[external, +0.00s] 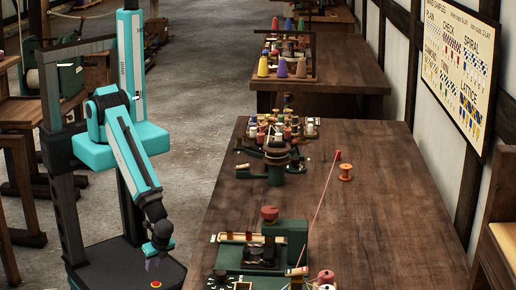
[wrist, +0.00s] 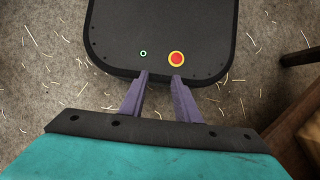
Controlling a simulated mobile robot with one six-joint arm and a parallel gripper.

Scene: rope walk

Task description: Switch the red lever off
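I cannot pick out a red lever for certain. A green machine (external: 291,236) on the near end of the long wooden bench carries a rounded red knob (external: 269,213); whether this is the lever's top is not clear. My gripper (external: 155,254) hangs low over my own base, left of the bench and well apart from the machine. In the wrist view my gripper (wrist: 161,76) shows two purple fingers spread apart with nothing between them, pointing at my base. The wrist view shows no lever.
The bench (external: 400,235) holds a taut pink line (external: 322,205), an orange spool (external: 345,172), a dark-green round device (external: 276,165) and several bobbins. A second bench (external: 345,70) with coloured cones stands behind. Wooden frames (external: 20,190) stand at left. Straw-strewn floor lies between.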

